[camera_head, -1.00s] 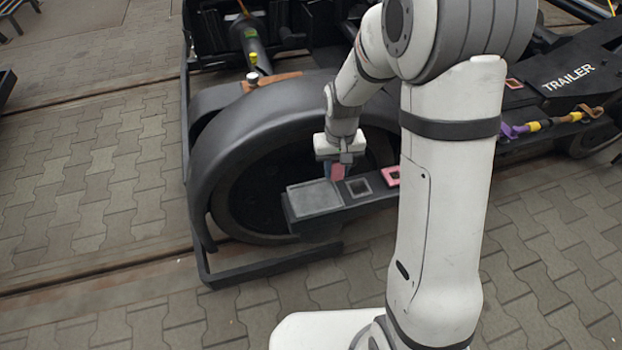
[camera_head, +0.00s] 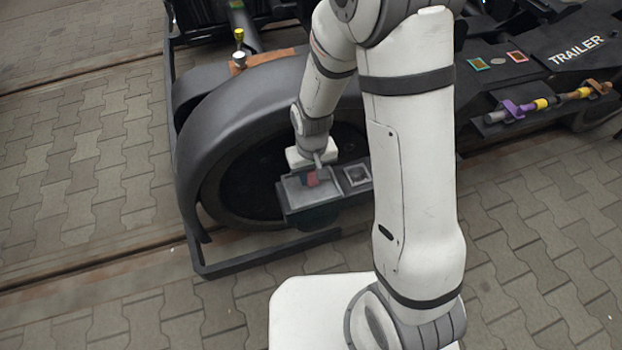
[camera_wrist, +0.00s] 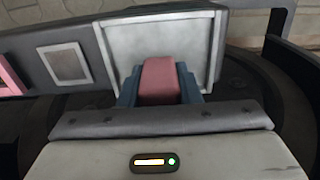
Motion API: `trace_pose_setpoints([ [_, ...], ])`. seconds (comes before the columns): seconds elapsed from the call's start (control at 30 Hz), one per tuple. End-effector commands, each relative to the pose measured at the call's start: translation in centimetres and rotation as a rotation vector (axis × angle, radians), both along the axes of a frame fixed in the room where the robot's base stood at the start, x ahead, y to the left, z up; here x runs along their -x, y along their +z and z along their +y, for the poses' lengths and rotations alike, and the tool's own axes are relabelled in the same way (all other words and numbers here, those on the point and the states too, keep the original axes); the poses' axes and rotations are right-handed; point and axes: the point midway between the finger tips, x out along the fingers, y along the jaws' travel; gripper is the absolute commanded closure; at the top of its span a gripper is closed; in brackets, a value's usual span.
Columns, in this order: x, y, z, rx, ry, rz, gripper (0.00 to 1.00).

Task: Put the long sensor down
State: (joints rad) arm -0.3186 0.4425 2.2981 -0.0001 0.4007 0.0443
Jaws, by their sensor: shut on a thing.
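The long sensor is a dull pink-red block (camera_wrist: 160,80), seen in the wrist view between the blue-grey fingers of my gripper (camera_wrist: 160,88). In the head view, my gripper (camera_head: 312,178) points down over the grey rimmed tray (camera_head: 293,192) at the left end of a dark shelf. My gripper is shut on the sensor. In the wrist view the sensor overlaps the near part of the tray (camera_wrist: 118,50), whose floor looks otherwise empty. The sensor's lower end is hidden, so I cannot tell whether it touches the tray.
A square framed recess (camera_head: 357,175) sits just right of the tray. A pink frame (camera_wrist: 10,78) lies farther along the shelf. The black wheel arch (camera_head: 230,130) rises close behind. A purple-and-yellow bar (camera_head: 540,103) lies on the trailer. Paving is clear at left.

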Motion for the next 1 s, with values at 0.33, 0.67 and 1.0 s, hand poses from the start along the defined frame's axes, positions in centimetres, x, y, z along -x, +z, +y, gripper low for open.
trace_pose_setpoints([
  [0.33,0.03,-1.47,0.06,0.0,0.001,0.0,1.0],
  [0.67,0.03,-1.71,0.08,0.0,0.002,0.0,0.52],
  [1.0,0.03,-1.42,0.12,0.0,0.003,0.0,0.48],
])
